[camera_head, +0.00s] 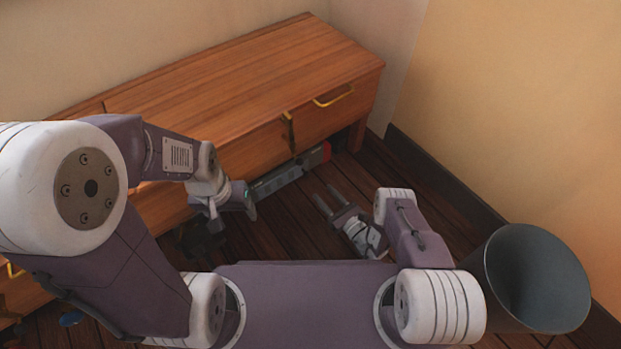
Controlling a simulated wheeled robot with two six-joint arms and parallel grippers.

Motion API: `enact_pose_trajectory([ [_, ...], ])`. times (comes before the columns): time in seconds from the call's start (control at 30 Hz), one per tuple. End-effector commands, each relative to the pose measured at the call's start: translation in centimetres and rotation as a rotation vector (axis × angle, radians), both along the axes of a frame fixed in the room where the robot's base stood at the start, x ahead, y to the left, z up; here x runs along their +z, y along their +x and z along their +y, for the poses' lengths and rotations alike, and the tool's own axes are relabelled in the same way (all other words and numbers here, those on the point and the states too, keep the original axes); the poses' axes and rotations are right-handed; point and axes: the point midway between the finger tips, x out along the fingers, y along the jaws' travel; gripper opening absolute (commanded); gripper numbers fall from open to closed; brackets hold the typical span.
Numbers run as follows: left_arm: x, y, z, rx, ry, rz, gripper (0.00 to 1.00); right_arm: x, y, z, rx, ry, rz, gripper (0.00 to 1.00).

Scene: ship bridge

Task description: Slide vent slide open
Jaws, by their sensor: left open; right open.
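A long grey bar (280,179) with a red end (319,154) lies low along the front foot of the wooden cabinet; it may be the vent slide, but I cannot tell for sure. Its left end is hidden behind my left gripper (240,203), which is beside it. The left gripper is open, and I cannot see whether it touches the bar. My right gripper (327,202) is open and empty, in front of the bar and to its right, with its two fingers pointing up and left in the picture.
The wooden cabinet (240,75) with yellow handles (333,97) stands against the back wall. A dark round bin (530,275) stands at the lower right by the orange wall. Dark plank floor (400,180) is clear between the cabinet and the right wall.

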Motion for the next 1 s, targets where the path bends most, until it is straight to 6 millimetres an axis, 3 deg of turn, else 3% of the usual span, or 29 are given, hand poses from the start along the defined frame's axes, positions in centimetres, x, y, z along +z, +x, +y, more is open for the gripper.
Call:
enact_pose_trajectory([
  [0.17, -1.1, 0.0, 0.0, 0.0, 0.0, 0.0, 0.71, -0.4, 0.9, 0.7, 0.005, -0.001, -0.002, 0.45],
  [0.5, -5.6, 0.0, 0.0, 0.0, 0.0, 0.0, 0.71, -0.5, 6.2, 4.7, 0.006, 0.0, -0.001, 0.45],
  [0.9, -6.0, 0.0, 0.0, 0.0, 0.0, 0.0, 0.71, 0.0, 7.3, 5.4, 0.004, 0.0, 0.003, 0.45],
  [1.0, -6.0, 0.0, 0.0, 0.0, 0.0, 0.0, 0.71, 0.0, 7.3, 5.4, 0.004, 0.0, 0.002, 0.17],
])
